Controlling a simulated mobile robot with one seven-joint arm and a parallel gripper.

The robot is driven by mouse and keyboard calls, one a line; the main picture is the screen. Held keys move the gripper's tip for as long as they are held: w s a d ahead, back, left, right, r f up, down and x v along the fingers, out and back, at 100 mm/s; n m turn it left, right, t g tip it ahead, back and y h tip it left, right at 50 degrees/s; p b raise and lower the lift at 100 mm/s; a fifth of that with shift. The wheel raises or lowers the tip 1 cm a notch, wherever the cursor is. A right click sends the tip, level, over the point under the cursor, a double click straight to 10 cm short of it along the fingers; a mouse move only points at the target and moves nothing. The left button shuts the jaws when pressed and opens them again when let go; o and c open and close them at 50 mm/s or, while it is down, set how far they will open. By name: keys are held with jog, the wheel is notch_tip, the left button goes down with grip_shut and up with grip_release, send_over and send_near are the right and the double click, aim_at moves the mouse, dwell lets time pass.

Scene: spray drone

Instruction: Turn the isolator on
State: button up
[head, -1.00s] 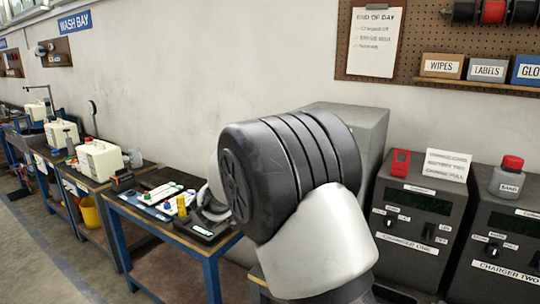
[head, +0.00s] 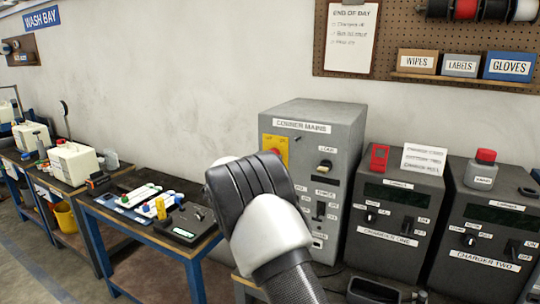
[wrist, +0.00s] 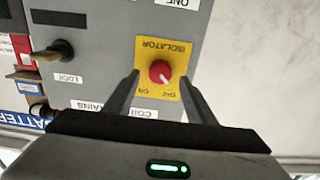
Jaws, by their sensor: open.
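The isolator is a round red knob (wrist: 160,72) on a yellow plate (wrist: 161,49), upside down in the wrist view. A pale mark on the knob points down and right, toward one of two small labels that are hard to read. The plate also shows on the grey Corner Mains cabinet (head: 313,113) in the head view (head: 278,144), partly behind my arm. My gripper (wrist: 161,76) is open, its fingertips at either side of the knob in the picture. I cannot tell whether they touch it. In the head view my arm hides the gripper.
A brass key (wrist: 47,54) sits in the lock beside the isolator. Charger One (head: 392,215) and Charger Two (head: 494,222) stand right of the cabinet. A red block (head: 379,157) and a red-capped sand bottle (head: 482,170) stand on them. A blue-framed bench (head: 152,235) is at left.

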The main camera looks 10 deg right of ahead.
jog(key=shift+x, duration=1.55)
jog(key=c, duration=1)
jog(key=shift+c, duration=0.2)
jog(key=shift+f+m, duration=0.1)
jog(key=shift+m, duration=0.2)
jog(key=m+b, duration=0.7)
jog(key=m, duration=0.1)
jog(key=m+b, duration=0.7)
jog(key=m, duration=0.2)
jog(key=shift+s+d+f, duration=0.15)
jog(key=shift+f, duration=0.05)
jog(key=shift+m, duration=0.3)
